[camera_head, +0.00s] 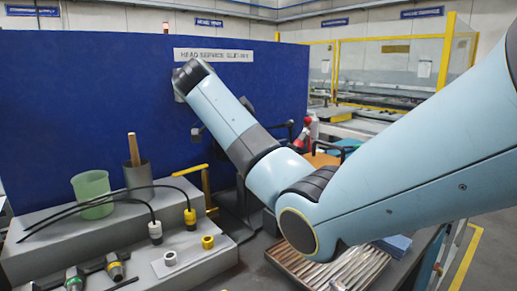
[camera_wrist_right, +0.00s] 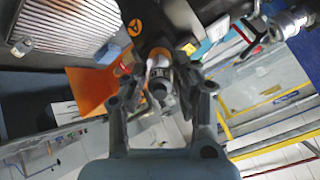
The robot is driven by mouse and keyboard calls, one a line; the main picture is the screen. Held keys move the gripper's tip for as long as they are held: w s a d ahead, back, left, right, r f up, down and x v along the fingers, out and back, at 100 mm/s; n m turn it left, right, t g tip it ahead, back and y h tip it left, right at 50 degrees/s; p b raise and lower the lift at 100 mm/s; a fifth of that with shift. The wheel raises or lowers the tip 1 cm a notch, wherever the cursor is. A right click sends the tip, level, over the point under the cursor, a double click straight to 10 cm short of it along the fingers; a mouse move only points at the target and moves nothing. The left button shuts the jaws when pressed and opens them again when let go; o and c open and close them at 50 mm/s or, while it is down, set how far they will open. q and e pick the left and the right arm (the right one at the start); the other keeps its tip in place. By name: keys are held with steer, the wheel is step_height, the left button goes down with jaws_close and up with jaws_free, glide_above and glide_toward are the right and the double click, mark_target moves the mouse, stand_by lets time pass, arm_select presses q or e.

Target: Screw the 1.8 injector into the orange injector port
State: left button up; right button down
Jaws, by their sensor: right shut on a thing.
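In the right wrist view my right gripper (camera_wrist_right: 162,86) is shut on a grey cylindrical piece, which looks like the injector (camera_wrist_right: 160,94). Its far end is at a dark part with an orange ring, which looks like the orange injector port (camera_wrist_right: 158,52). I cannot tell whether it is seated in the port or only lined up with it. In the head view my right arm reaches across the middle, and its gripper and the port are hidden. Other injectors, one with a green band (camera_head: 74,279) and one with a yellow band (camera_head: 115,267), lie at the lower left. My left gripper is out of view.
A grey stepped stand (camera_head: 60,229) holds a green cup (camera_head: 92,192), a dark cup (camera_head: 138,177) with a wooden handle, and black cables with white and yellow ends. A tool tray (camera_head: 290,262) lies below my arm. A blue partition (camera_head: 90,90) closes the back.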

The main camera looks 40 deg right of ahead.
steer(key=m, duration=0.4)
steer(key=shift+m, duration=0.4)
steer(key=c, duration=0.9)
jaws_free()
steer(key=shift+c, duration=1.3)
